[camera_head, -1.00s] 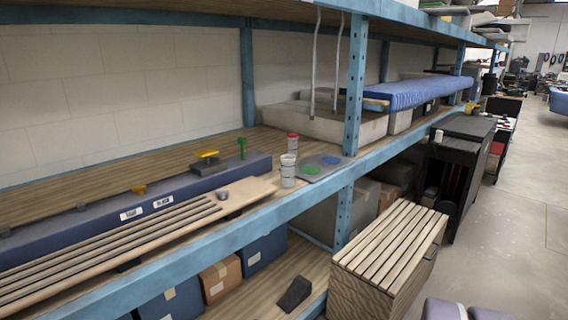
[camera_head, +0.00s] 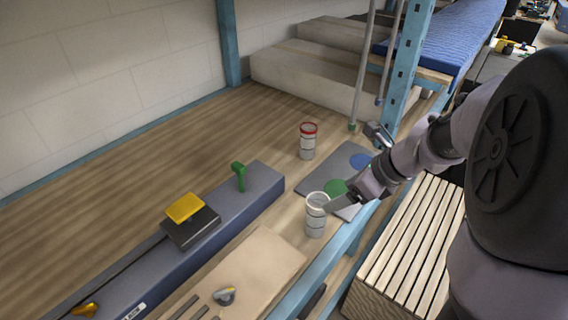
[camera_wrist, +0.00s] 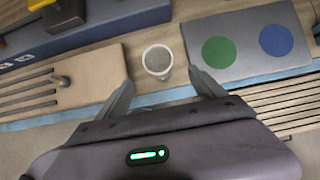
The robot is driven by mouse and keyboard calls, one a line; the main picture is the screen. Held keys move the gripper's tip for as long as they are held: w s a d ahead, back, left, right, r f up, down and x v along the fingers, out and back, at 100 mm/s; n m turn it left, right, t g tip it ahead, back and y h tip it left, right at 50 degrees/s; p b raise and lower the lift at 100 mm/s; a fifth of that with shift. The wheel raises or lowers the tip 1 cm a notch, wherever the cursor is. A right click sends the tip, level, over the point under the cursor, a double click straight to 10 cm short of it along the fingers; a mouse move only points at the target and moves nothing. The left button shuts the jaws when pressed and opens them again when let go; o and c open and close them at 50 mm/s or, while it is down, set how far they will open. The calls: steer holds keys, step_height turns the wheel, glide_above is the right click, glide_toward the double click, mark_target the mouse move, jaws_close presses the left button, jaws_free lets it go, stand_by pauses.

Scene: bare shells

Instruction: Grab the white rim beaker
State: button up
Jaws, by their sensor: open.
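The white rim beaker (camera_head: 316,216) stands upright on the wooden shelf near its front edge. It is a grey cup with a white rim. In the wrist view the beaker (camera_wrist: 157,62) lies just ahead of my gripper, between the lines of its two fingers. My gripper (camera_wrist: 161,84) is open and empty. In the head view my gripper (camera_head: 345,203) comes in from the right, with a finger close beside the beaker; I cannot tell if it touches. A second beaker with a red rim (camera_head: 308,141) stands upright farther back.
A grey plate (camera_head: 310,187) with a green disc (camera_head: 335,189) and a blue disc (camera_head: 360,161) lies right of the beaker. A wooden board (camera_head: 250,268) and a long blue-grey bar (camera_head: 262,186) lie left. A blue post (camera_head: 408,65) stands behind my arm.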

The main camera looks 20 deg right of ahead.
mark_target(311, 208)
steer(key=b+x, duration=0.5)
steer(key=x, duration=0.9)
steer(key=shift+w+a+r, duration=0.1)
steer(key=shift+w+a, duration=0.1)
steer(key=shift+s+r, duration=0.1)
steer(key=shift+r, duration=0.1)
steer(key=shift+c, duration=0.5)
steer(key=c, duration=1.4)
steer(key=shift+r, duration=0.1)
